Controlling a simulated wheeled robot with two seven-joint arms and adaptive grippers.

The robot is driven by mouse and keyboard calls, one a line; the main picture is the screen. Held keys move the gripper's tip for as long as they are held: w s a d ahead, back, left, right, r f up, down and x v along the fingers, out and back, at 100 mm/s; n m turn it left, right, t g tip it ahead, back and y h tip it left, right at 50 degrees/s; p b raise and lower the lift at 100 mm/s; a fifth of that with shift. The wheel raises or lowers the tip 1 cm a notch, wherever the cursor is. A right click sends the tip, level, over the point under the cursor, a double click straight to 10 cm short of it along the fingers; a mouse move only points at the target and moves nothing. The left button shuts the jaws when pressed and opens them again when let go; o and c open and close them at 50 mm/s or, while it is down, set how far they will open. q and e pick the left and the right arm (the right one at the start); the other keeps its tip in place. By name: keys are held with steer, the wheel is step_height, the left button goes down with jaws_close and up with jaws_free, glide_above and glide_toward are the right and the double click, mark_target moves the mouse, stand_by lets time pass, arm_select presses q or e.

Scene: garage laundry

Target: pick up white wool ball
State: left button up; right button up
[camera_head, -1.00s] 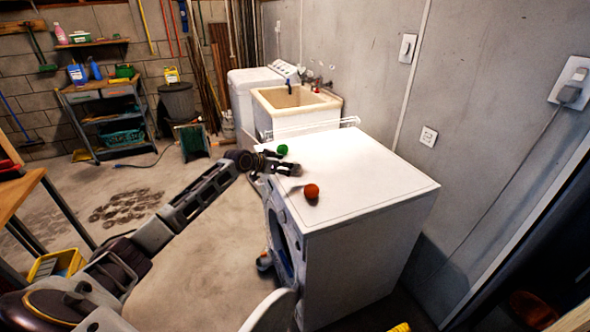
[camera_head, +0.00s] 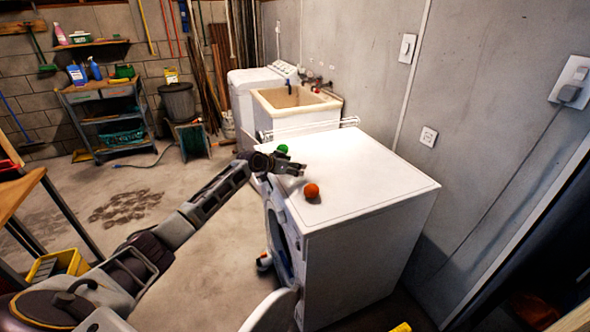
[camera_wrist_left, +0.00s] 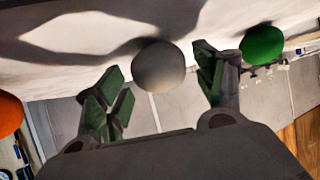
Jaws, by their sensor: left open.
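The white wool ball (camera_wrist_left: 158,66) shows pale grey in the left wrist view, between the two fingers of my left gripper (camera_wrist_left: 159,76), near their tips. A gap shows on each side of it. In the head view the left gripper (camera_head: 300,168) is over the near left edge of the white washer top (camera_head: 370,180); I cannot make out the white ball there. A green ball (camera_head: 282,149) is just behind the gripper, right of it in the wrist view (camera_wrist_left: 262,45). An orange ball (camera_head: 312,190) is in front of it, at the wrist view's left edge (camera_wrist_left: 10,115). My right gripper is not in view.
A drying rack (camera_head: 310,126) and a utility sink (camera_head: 295,104) stand behind the washer. A wall (camera_head: 480,120) with sockets runs along the right. The washer top is clear to the right of the balls.

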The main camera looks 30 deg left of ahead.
arm_select(q)
steer(key=c, duration=1.1)
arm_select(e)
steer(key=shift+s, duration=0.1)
arm_select(q)
steer(key=shift+o, duration=0.2)
steer(key=shift+r, duration=0.85)
step_height(320, 180, up, 8)
steer(key=shift+f+p, duration=0.2)
steer(key=shift+p, duration=0.1)
steer(key=shift+r, duration=0.35)
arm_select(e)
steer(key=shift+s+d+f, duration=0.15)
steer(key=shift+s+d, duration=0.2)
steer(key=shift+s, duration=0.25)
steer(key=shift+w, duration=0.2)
